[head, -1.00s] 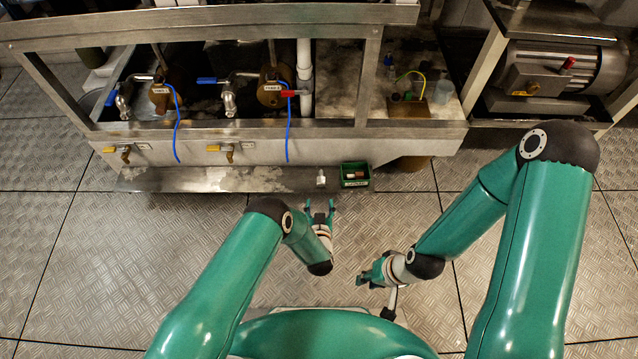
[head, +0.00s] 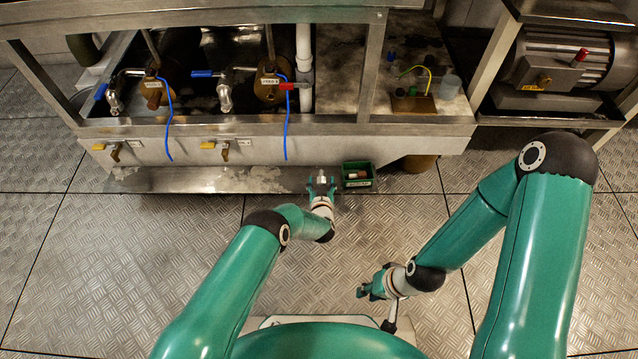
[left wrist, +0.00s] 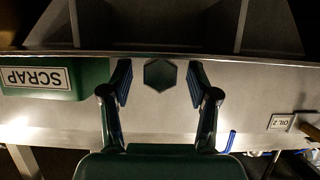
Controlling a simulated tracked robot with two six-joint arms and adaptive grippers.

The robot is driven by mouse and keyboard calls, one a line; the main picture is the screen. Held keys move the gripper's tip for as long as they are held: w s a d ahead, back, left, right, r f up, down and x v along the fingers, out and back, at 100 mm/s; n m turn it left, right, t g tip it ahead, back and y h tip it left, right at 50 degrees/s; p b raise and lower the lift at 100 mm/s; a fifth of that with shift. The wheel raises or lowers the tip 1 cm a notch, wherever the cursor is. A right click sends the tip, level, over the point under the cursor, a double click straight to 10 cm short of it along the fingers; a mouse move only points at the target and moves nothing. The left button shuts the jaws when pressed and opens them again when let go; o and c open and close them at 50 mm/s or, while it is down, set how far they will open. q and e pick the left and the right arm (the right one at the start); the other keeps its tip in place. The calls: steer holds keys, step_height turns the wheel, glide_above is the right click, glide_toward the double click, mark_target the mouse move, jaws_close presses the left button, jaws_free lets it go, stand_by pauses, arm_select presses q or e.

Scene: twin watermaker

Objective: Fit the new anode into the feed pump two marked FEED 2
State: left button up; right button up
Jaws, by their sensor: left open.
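A small pale piece with a hexagonal end, which looks like the new anode (head: 321,176), stands on the metal ledge. In the left wrist view its dark hexagonal face (left wrist: 160,75) lies between my left fingers, with a gap on each side. My left gripper (head: 322,184) is open around it. The brown feed pump two (head: 269,92) sits behind the frame rail, further back and to the left; its small label is hard to read. My right gripper (head: 370,289) hangs low over the floor, away from the ledge; its finger opening is unclear.
A green SCRAP box (head: 357,183) stands just right of the piece, holding small items. A second brown pump (head: 154,95) sits further left. Blue hoses (head: 286,135) hang over the front panel. Frame rails lie above the ledge (head: 220,180). The floor is clear.

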arm_select(q)
jaws_close()
stand_by(0.3)
steer(key=shift+r, duration=0.2)
step_height(320, 180, up, 20)
steer(key=p, duration=0.8)
steer(key=shift+f, duration=0.15)
